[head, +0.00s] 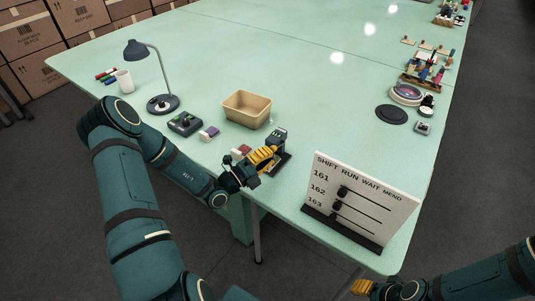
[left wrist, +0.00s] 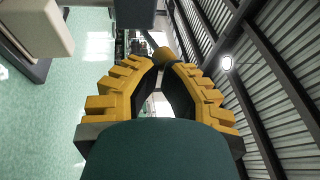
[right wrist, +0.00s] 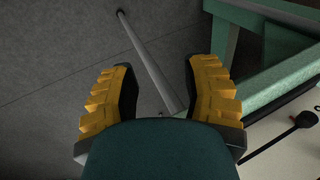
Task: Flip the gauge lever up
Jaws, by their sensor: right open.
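The gauge (head: 278,137) is a small dark unit on a dark base near the table's front edge. My left gripper (head: 266,155) is right in front of it and hides part of it. In the left wrist view, the yellow fingers (left wrist: 165,68) converge with their tips almost together. A tan rounded knob (left wrist: 161,54), seemingly the lever's end, shows right at the tips; I cannot tell whether they touch it. The dark body (left wrist: 135,12) lies beyond. My right gripper (right wrist: 158,75) is open and empty, low past the front edge; it shows at the head view's bottom (head: 361,287).
A tan bin (head: 247,108) stands behind the gauge. A red and white block (head: 241,151) and a dark switch box (head: 185,123) lie to its left. A lettered board (head: 365,190) stands at the right. The middle of the green table (head: 260,55) is clear.

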